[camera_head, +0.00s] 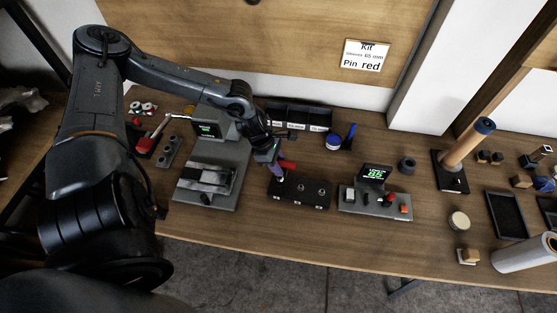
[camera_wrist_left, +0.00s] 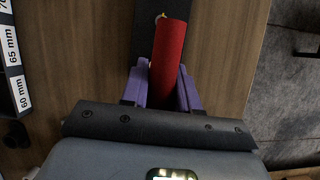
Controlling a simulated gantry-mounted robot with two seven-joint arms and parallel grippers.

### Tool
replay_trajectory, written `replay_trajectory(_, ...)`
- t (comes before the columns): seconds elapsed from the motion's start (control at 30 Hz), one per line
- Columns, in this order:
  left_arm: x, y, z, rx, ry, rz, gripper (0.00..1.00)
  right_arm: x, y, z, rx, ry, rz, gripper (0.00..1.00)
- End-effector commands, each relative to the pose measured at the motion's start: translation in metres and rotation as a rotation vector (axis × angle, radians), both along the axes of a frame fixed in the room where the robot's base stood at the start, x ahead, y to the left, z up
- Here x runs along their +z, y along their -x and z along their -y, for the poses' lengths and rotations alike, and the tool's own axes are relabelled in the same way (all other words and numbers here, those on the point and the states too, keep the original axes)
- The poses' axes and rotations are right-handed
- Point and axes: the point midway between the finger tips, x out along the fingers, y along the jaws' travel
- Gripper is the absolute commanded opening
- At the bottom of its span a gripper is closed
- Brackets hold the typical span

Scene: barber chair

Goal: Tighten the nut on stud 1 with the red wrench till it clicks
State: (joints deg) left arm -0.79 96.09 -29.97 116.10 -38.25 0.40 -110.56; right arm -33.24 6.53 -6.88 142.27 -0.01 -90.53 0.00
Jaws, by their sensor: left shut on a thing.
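My left gripper (camera_head: 277,172) reaches down over the left end of a black block (camera_head: 298,201). Its purple fingers (camera_wrist_left: 164,86) are shut on a red cylindrical handle (camera_wrist_left: 170,50), which I take to be the red wrench. A red part of the wrench (camera_head: 288,164) also shows beside the fingers in the head view. Two studs with nuts show on the block, a middle one (camera_head: 300,187) and a right one (camera_head: 321,190). The left end is hidden by the gripper, so I cannot see how the wrench meets a nut there. My right gripper is not in view.
A grey vise-like fixture (camera_head: 207,178) stands left of the block. A grey station with a lit green display (camera_head: 375,174) stands right of it. Labelled black bins (camera_head: 300,117) and a blue-and-white round item (camera_head: 333,142) are behind. Bare table lies in front.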

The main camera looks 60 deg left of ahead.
Motion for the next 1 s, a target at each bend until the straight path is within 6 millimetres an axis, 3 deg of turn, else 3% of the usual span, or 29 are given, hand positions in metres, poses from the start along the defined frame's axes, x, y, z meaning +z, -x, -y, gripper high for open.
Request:
replay_trajectory(0.7,0.048,-0.001,0.000,0.001,-0.001,0.002,0.00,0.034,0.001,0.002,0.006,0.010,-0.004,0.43)
replay_trajectory(1.0,0.049,-0.001,0.000,0.001,-0.001,0.002,0.00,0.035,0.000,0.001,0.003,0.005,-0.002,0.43)
